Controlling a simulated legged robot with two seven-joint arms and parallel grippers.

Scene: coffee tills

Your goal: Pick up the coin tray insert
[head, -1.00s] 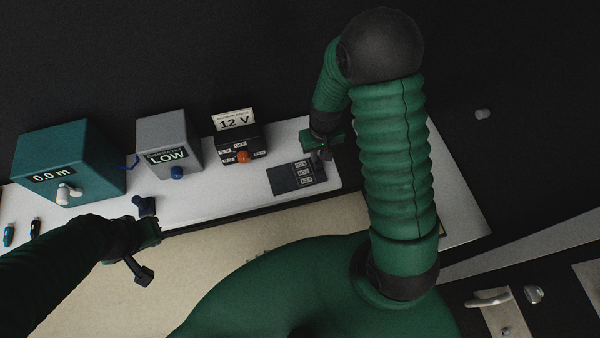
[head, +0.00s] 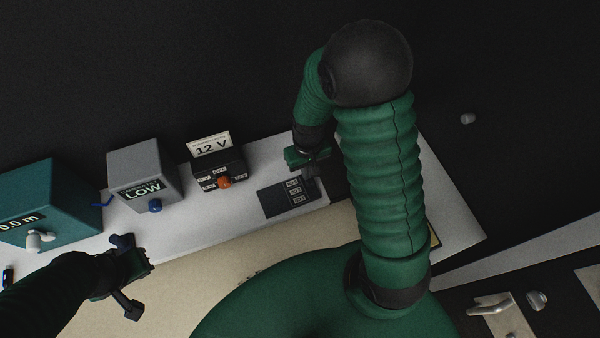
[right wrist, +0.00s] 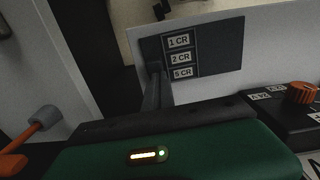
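The coin tray insert (head: 274,204) is a flat dark tray lying on the white counter, with stacked 1, 2 and 5 CR labels. It also shows in the right wrist view (right wrist: 220,51). My right gripper (head: 312,175) is at the tray's right end in the head view. In the right wrist view its dark finger (right wrist: 156,88) overlaps the tray's edge beside the labels; contact is unclear, and so is whether the fingers are apart. My left gripper (head: 132,280) is over the counter's front at the left, far from the tray; its opening is unclear.
A black box with an orange knob (head: 224,182) and 12 V sign stands left of the tray. A grey LOW box (head: 142,168) and a teal box (head: 45,190) stand farther left. The beige surface (head: 215,280) in front looks mostly clear.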

